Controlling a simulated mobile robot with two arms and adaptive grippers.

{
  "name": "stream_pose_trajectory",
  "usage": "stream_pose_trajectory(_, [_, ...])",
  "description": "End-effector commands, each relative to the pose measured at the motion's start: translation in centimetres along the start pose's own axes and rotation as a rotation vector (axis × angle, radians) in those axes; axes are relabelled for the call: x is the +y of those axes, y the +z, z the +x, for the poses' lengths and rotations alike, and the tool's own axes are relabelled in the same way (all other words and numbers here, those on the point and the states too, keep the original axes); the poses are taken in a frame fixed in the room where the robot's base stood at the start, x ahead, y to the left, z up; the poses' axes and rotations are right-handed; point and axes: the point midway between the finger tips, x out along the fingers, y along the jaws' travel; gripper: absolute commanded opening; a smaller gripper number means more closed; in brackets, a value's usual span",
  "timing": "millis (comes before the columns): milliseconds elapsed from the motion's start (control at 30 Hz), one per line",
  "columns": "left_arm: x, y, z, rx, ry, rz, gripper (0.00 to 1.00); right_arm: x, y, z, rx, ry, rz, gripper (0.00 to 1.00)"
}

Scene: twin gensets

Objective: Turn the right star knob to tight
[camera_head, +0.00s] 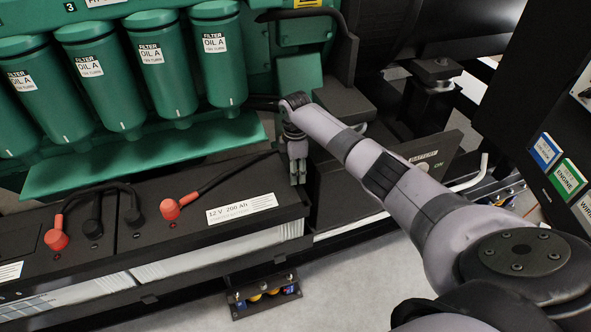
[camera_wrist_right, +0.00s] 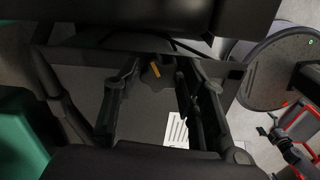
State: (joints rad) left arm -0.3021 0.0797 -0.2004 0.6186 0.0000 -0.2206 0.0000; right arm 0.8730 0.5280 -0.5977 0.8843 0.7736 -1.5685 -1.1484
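A dark knob with an orange mark (camera_wrist_right: 156,77) shows in the right wrist view, near the top middle. I take it to be the star knob; its lobes are hard to make out against the dark panel. My right gripper (camera_wrist_right: 163,80) is open, with one finger on each side of the knob. I cannot tell whether either finger touches it. In the head view my right gripper (camera_head: 298,172) points down beside the right end of the battery box, and I cannot make out the knob there. My left gripper is not in view.
Batteries (camera_head: 240,210) with red and black terminals stand in front left. Green oil filters (camera_head: 165,70) hang over a green ledge (camera_head: 140,160). A dark battery switch panel (camera_head: 432,150) is right of the gripper.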

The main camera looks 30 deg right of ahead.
Motion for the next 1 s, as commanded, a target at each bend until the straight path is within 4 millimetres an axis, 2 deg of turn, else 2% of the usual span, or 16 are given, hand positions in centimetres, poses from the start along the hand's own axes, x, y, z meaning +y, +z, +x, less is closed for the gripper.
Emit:
stream_pose_trajectory(67, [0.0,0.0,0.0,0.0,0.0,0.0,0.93,0.0,0.0,0.0,0.0,0.0,0.0,0.31])
stream_pose_trajectory(467, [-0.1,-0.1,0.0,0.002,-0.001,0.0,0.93,0.0,0.0,-0.1,0.0,0.0,0.0,0.04])
stream_pose_trajectory(767, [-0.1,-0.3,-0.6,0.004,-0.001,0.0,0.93,0.0,0.0,-0.2,0.001,0.0,0.036,0.04])
stream_pose_trajectory(1000, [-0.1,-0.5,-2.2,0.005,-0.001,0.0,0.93,0.0,-0.1,-0.5,0.001,-0.001,0.169,0.04])
